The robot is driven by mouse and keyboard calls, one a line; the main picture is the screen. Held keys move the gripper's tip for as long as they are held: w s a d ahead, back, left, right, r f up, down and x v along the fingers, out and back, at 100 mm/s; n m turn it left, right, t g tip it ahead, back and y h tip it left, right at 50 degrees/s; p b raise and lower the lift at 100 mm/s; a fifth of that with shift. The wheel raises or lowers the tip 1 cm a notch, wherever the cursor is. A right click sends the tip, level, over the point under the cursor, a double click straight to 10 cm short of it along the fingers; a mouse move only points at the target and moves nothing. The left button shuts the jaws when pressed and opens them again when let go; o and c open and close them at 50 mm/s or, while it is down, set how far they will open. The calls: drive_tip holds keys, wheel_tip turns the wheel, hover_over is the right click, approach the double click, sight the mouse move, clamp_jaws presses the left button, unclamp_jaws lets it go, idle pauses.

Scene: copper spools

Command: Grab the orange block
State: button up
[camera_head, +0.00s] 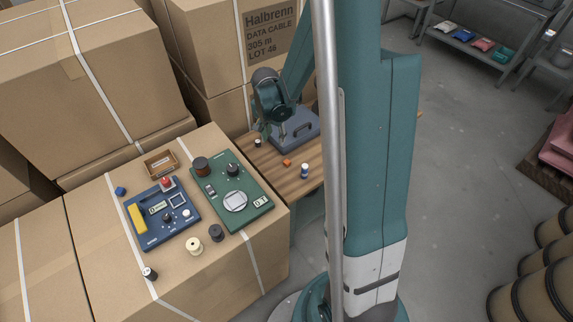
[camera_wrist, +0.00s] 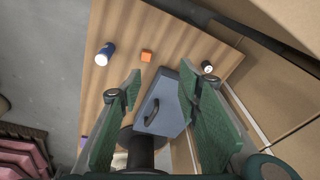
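A small orange block (camera_head: 287,162) lies on the wooden table (camera_head: 297,180), in front of the blue-grey case. In the wrist view the orange block (camera_wrist: 147,56) is above the gap between my fingers. My gripper (camera_head: 281,128) is over the case in the head view. The block is apart from both fingers and fully visible in the wrist view.
The blue-grey case (camera_head: 299,127) with a dark handle stands behind the block. Cardboard boxes (camera_head: 236,260) with control panels flank the table.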

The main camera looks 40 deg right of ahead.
sight(287, 162)
drive_tip(key=d+f+m, duration=0.1)
drive_tip(key=f, duration=0.2)
drive_tip(key=d+f, duration=0.2)
drive_tip(key=f, duration=0.2)
drive_tip(key=d+f+m+g+b, duration=0.1)
drive_tip(key=f, duration=0.3)
drive_tip(key=shift+s+d+m, duration=0.1)
drive_tip(key=shift+d+m, duration=0.2)
drive_tip(key=shift+d+f+b, duration=0.2)
drive_tip(key=shift+f+b, duration=0.2)
drive_tip(key=shift+f, duration=0.85)
drive_tip(key=shift+f, duration=0.1)
drive_tip(key=shift+s+d+f+b, duration=0.15)
drive_tip(key=shift+f+b, duration=0.3)
drive_tip(key=shift+f, duration=0.8)
drive_tip(key=shift+d+f+b, duration=0.15)
drive_tip(key=shift+f+b, duration=0.25)
drive_tip(key=shift+f, duration=0.8)
drive_tip(key=shift+c, duration=0.2)
drive_tip(key=c, duration=0.8)
